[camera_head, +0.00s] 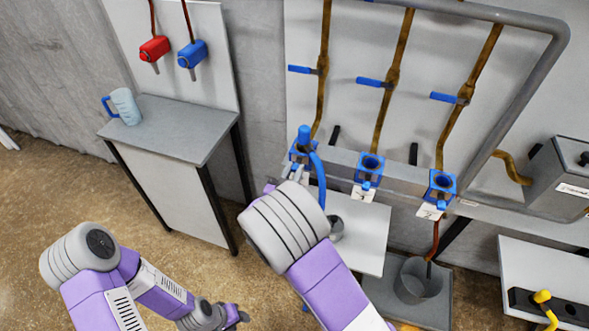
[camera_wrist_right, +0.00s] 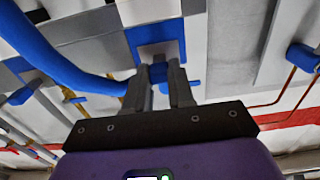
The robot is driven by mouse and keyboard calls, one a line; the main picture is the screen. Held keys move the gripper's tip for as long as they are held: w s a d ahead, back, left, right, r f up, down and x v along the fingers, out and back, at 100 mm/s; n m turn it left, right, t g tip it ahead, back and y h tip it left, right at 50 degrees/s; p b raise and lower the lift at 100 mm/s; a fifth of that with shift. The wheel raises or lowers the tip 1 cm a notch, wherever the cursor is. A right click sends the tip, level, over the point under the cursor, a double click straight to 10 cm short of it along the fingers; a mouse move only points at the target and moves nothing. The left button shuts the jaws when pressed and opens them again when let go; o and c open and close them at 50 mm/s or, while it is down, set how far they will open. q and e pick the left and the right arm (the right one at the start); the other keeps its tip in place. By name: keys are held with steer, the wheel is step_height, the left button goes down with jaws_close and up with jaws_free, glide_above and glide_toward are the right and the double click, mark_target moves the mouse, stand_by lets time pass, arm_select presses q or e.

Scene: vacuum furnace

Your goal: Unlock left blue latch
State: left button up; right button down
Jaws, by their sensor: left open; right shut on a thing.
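The left blue fitting (camera_head: 298,155) is at the left end of a row of three on the grey rail. A blue connector (camera_head: 304,135) with a curved blue hose (camera_head: 319,180) stands in it. In the head view, my right arm hides most of that gripper and the latch. My left gripper (camera_head: 238,316) is open, low over the floor, far from the fittings.
The middle (camera_head: 370,165) and right (camera_head: 441,184) blue fittings have open sockets. Blue-handled valves (camera_head: 303,69) sit on the pipes above. A side table (camera_head: 175,125) with a pale blue jug (camera_head: 126,106) stands left. A grey bucket (camera_head: 418,280) is below right.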

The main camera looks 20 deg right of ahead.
steer(key=c, duration=1)
jaws_free()
steer(key=shift+s+a, duration=0.1)
steer(key=shift+o, duration=0.2)
steer(key=p+v, duration=0.1)
steer(key=v, duration=0.6)
steer(key=shift+s+a, duration=0.2)
steer(key=shift+s, duration=0.1)
steer(key=shift+f, duration=0.15)
steer(key=s+d+f+n+g+y+p, duration=0.1)
steer(key=d+f+g+y, duration=0.15)
steer(key=f, duration=0.65)
steer(key=s+d+f+n+g+y, duration=0.1)
steer(key=f+n+g+y, duration=0.2)
steer(key=f, duration=0.5)
steer(key=s+a+f+g+y, duration=0.1)
steer(key=s+f+g+y, duration=0.2)
steer(key=s, duration=0.3)
steer(key=s+a+f+g+y+p, duration=0.1)
steer(key=s+a+f+g+y, duration=0.1)
steer(key=s, duration=0.4)
steer(key=s+a+f+g+y, duration=0.1)
steer(key=s+f+g+y, duration=0.2)
steer(key=s, duration=0.3)
steer(key=shift+s+a+f+g+y, duration=0.15)
steer(key=shift+s+f+g+y, duration=0.2)
steer(key=shift+f+g, duration=0.3)
